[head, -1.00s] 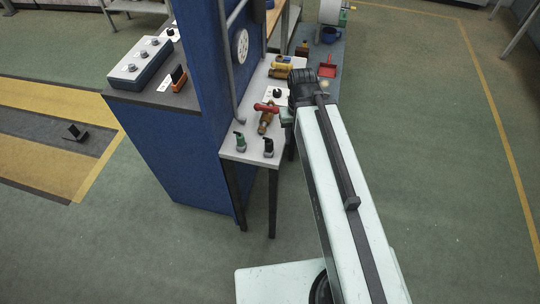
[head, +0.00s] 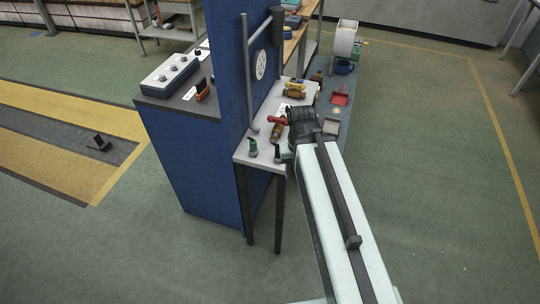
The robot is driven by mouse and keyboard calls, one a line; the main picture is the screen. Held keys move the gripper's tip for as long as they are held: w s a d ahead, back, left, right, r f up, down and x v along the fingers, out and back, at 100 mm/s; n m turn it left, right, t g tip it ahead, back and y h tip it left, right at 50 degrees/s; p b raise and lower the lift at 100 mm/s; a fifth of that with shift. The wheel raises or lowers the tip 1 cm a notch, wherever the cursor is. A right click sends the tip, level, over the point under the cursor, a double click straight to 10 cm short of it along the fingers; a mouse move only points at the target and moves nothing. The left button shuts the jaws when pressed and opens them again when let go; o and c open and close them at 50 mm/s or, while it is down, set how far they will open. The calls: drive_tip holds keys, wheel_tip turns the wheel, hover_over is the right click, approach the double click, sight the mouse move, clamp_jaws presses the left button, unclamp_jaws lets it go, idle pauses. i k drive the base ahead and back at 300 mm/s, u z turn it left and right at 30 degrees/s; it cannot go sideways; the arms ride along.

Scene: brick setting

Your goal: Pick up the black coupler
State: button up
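The black coupler (head: 277,154) stands at the front right corner of the narrow white-topped table (head: 244,155). It looks small and dark, and my arm's end is close on its right. A similar green coupler (head: 253,148) stands to its left. My gripper (head: 287,150) is at the end of my pale arm, beside the table's right edge. It is mostly hidden by my own wrist, so its fingers cannot be made out. I cannot tell whether it touches the coupler.
A brass valve with a red handle (head: 278,126) lies behind the couplers, with more brass fittings (head: 295,92) farther back. A blue panel (head: 229,90) with a grey pipe rises along the table's left side. A red dustpan-like piece (head: 340,98) lies beyond. Floor at right is clear.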

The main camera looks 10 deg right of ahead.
sight(277, 147)
drive_tip(key=u, duration=2.85)
drive_tip(key=k, duration=1.15)
drive_tip(key=z, duration=0.8)
drive_tip(key=i, duration=1)
drive_tip(key=u, duration=0.1)
